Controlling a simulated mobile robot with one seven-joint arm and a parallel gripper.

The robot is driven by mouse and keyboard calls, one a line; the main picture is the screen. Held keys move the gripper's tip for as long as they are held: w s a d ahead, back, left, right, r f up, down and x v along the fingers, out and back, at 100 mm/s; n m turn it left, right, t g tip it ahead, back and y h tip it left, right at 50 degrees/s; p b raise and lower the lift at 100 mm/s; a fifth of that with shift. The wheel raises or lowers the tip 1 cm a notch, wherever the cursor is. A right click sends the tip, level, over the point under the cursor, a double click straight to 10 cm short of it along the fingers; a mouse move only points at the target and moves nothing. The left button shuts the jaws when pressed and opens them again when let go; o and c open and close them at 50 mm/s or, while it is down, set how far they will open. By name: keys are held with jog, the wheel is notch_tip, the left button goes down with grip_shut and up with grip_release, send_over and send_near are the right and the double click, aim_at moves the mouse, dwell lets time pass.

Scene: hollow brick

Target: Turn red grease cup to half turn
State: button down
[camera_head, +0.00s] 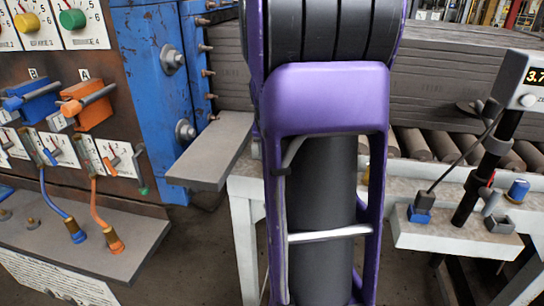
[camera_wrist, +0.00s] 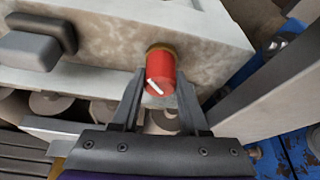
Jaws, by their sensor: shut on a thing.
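The red grease cup (camera_wrist: 160,73) sits on a brass-coloured base on the face of a pale, worn block (camera_wrist: 205,35) in the wrist view. A white mark runs diagonally across the lower part of the cup. My gripper (camera_wrist: 160,88) has one finger on each side of the cup and is shut on it. The cup hides part of the fingertips. In the head view my purple arm fills the middle, and neither the red cup nor my gripper shows there.
In the head view, a panel with dials, a blue valve (camera_head: 35,98) and an orange valve (camera_head: 88,103) stands at left. A grey plate (camera_head: 208,152) juts out near the arm. A shelf (camera_head: 455,235) with a display post is at right. Rollers (camera_head: 415,145) lie behind.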

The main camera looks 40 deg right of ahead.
jog(key=m+g+h+b, duration=0.1)
jog(key=m, duration=0.2)
jog(key=shift+m, duration=0.4)
jog(key=m+g, duration=0.1)
jog(key=m, duration=0.2)
jog(key=shift+m+g+h, duration=0.3)
jog(key=m+g, duration=0.1)
jog(key=m, duration=0.2)
jog(key=shift+m, duration=0.4)
jog(key=m+g+p, duration=0.1)
jog(key=m+p, duration=0.1)
jog(key=m, duration=0.1)
jog(key=shift+r+m+g, duration=0.15)
jog(key=shift+m+g, duration=0.15)
jog(key=shift+g, duration=0.1)
jog(key=m+g+y+p, duration=0.1)
jog(key=m+p, duration=0.1)
jog(key=m, duration=0.1)
jog(key=m+y+p, duration=0.1)
jog(key=m, duration=0.2)
jog(key=shift+g+p, duration=0.4)
jog(key=shift+m+g+y+p, duration=0.3)
jog(key=shift+m+y+p, duration=0.5)
jog(key=shift+m, duration=1.9)
jog(key=c, duration=0.7)
grip_release()
